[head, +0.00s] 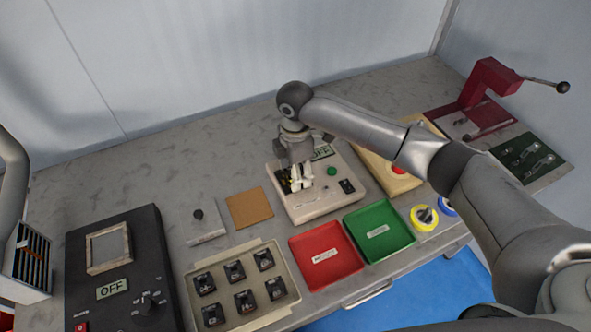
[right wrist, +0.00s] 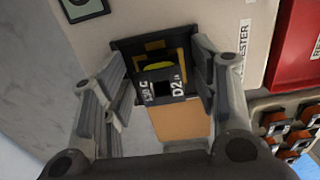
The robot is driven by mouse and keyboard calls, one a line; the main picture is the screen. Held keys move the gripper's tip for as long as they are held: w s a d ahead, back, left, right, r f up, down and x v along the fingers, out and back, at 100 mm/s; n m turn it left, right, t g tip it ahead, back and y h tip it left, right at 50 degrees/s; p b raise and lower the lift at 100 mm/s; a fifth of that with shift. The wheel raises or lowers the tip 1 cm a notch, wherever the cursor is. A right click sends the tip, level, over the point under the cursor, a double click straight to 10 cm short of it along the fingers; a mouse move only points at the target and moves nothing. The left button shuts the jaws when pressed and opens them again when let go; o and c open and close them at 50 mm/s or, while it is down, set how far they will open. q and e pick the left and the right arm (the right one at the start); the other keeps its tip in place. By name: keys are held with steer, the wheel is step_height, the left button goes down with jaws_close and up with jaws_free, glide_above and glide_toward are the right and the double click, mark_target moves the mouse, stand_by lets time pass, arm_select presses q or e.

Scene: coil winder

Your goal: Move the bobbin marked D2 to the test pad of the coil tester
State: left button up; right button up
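The coil tester (head: 316,210) is a cream box with a green button and a small display reading OFF; its side label shows in the right wrist view (right wrist: 240,45). The bobbin marked D2 (right wrist: 163,82), black with a yellowish winding, is at the tester's black test pad (right wrist: 125,48). My right gripper (head: 299,183) is over that pad, pointing down. In the right wrist view its fingers (right wrist: 163,90) stand apart on both sides of the bobbin, with gaps visible. The bobbin's underside is hidden.
A tray (head: 222,272) of several black bobbins stands in front, beside a red tray (head: 322,273) and a green tray (head: 380,245). A tan mat (head: 249,207) lies left of the tester. A red lever press (head: 490,83) is at the far right.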

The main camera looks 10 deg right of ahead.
step_height(320, 180, up, 12)
steer(key=b, duration=0.1)
steer(key=shift+r+b, duration=0.15)
steer(key=shift+b, duration=0.25)
stand_by(0.6)
